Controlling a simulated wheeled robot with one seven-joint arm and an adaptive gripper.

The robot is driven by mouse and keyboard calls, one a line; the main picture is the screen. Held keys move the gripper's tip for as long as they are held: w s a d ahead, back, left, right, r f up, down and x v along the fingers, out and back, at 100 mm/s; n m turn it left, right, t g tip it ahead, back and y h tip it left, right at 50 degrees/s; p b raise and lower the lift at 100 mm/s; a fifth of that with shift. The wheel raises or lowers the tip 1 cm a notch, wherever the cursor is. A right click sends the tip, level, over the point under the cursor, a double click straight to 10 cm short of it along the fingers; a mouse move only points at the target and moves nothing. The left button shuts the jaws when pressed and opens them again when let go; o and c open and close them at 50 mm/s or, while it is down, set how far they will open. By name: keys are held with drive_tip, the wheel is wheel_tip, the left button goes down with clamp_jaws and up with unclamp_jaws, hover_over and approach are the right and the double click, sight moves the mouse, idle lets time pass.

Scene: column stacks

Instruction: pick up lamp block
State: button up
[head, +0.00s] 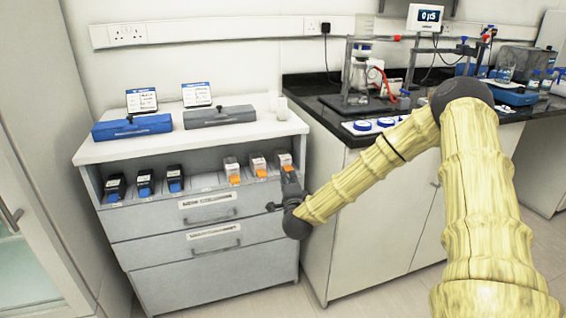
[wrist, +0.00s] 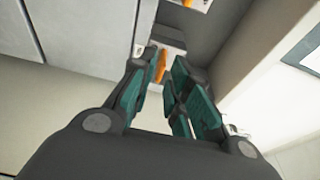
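Several small blocks stand in the open shelf of the cabinet. On its right are three white blocks with orange parts: a left one (head: 232,170), a middle one (head: 258,165) and a right-hand one (head: 284,158). On its left are three black and blue blocks (head: 145,182). No readable label shows which is the lamp block. My gripper (head: 288,178) is at the right end of the shelf, in front of the right-hand white block. In the wrist view my gripper (wrist: 164,62) is open, with a white and orange block (wrist: 160,66) between or just beyond its fingertips; contact is unclear.
The shelf's right side wall (wrist: 245,75) is close to my gripper. A blue case (head: 132,127) and a grey case (head: 220,116) lie on the cabinet top (head: 180,143). Drawers (head: 208,209) are below the shelf. A dark bench (head: 330,112) with lab gear stands at right.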

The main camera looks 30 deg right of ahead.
sight(287, 170)
drive_tip(key=shift+r+b+x, duration=0.2)
drive_tip(key=shift+b+x, duration=0.1)
drive_tip(key=shift+x, duration=2.35)
drive_tip(key=shift+s+d, duration=0.1)
clamp_jaws()
